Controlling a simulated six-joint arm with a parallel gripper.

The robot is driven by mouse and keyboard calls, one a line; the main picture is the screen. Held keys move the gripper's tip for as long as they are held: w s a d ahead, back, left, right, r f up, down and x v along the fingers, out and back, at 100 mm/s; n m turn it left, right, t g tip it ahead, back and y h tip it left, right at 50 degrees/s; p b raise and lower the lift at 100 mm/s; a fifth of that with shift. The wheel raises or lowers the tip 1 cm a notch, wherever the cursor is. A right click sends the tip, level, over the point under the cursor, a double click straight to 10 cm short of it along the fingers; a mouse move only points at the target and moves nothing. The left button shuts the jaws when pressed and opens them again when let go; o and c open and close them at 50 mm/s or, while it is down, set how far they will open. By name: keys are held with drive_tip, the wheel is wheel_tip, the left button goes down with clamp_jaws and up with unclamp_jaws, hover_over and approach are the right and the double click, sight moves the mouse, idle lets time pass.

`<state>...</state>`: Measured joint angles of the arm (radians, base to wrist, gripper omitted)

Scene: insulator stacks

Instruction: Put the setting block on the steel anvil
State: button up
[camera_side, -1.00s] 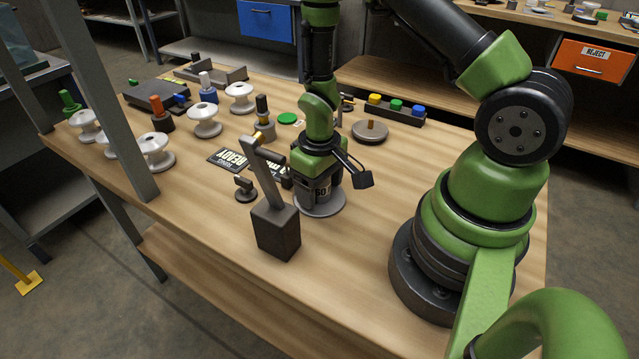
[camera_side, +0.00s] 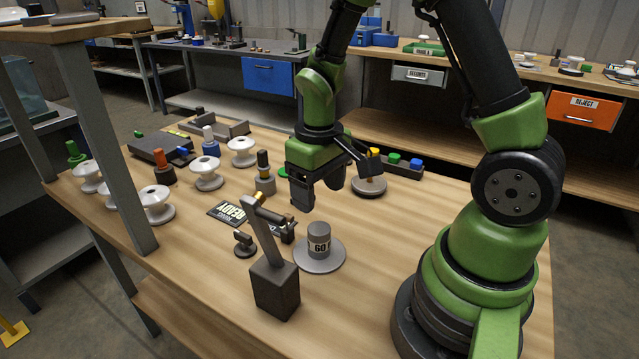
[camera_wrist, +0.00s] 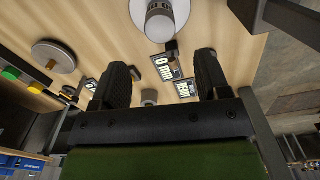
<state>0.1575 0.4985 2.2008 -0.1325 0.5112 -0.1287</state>
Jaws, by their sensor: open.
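The setting block (camera_side: 319,238) looks like a short grey cylinder with a dark label that seems to read "GO". It stands upright on the round grey steel anvil (camera_side: 322,263), near the middle of the disc. In the wrist view the block (camera_wrist: 159,22) and the anvil's pale rim (camera_wrist: 183,10) show at the top edge, partly cut off. My gripper (camera_side: 318,194) is above and behind the block in the side view, clear of it. Its two fingers are apart with nothing between them, as the wrist view also shows (camera_wrist: 163,72).
A dark post with an angled arm (camera_side: 276,285) stands close in front of the anvil on the left. A "READY" card (camera_side: 229,212) lies to the left. White insulators (camera_side: 206,172) stand farther left. A round disc with a knob (camera_side: 369,186) is behind my gripper.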

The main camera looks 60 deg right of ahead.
drive_tip(key=s+a+r+m+t+y, duration=0.1)
drive_tip(key=s+a+r+t, duration=0.2)
drive_tip(key=r, duration=0.6)
drive_tip(key=s+a+r+m+t+y, duration=0.1)
drive_tip(key=s+a+r+t, duration=0.2)
drive_tip(key=s+r, duration=0.4)
wheel_tip(320, 180, up, 2)
drive_tip(key=shift+s+a+r+t, duration=0.25)
drive_tip(key=shift+s+a+t, duration=0.15)
drive_tip(key=shift+t, duration=0.2)
